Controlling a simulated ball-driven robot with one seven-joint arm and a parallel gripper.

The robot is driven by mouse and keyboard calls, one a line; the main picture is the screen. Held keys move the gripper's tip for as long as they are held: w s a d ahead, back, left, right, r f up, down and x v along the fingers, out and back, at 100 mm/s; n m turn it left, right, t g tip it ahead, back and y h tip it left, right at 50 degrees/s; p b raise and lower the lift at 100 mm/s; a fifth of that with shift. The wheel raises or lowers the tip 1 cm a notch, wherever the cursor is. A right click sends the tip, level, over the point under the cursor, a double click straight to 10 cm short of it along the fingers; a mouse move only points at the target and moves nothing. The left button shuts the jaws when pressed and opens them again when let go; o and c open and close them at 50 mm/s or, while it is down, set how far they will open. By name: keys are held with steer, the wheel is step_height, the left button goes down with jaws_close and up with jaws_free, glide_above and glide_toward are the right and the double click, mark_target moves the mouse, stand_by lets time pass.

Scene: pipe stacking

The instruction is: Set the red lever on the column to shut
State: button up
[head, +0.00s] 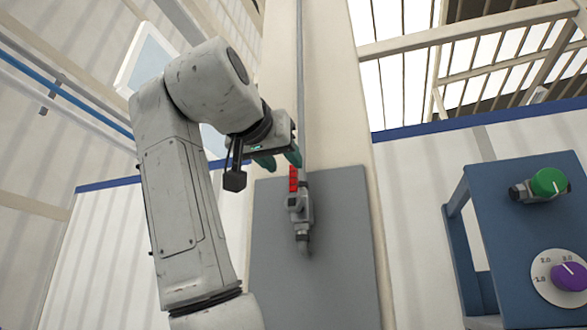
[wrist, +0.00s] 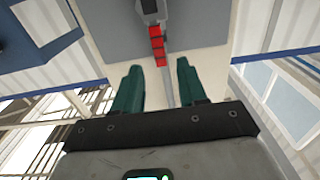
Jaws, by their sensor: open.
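The red lever (head: 293,179) is on a grey valve (head: 300,208) fixed to the column (head: 335,120). In the head view the lever points up, roughly in line with the thin pipe (head: 300,90). In the wrist view the red lever (wrist: 157,46) lies just beyond the fingertips, near the middle between them. My gripper (head: 279,161) is just above the lever in the head view. Its two green fingers are apart with no object between them, which also shows in the wrist view (wrist: 157,72). I see no contact with the lever.
A grey panel (head: 340,270) lies behind the valve. A blue stand (head: 490,220) at the right carries a green knob (head: 549,182) and a purple dial (head: 569,277). A blue pipe (head: 70,98) runs along the left wall. The space between column and stand looks clear.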

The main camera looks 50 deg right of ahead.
mark_target(293, 172)
steer(key=p+x, duration=0.1)
steer(key=x, duration=0.5)
steer(key=shift+w+d+p, duration=0.1)
steer(key=shift+d+p, duration=0.2)
steer(key=shift+p, duration=0.1)
steer(key=shift+c, duration=0.3)
jaws_close()
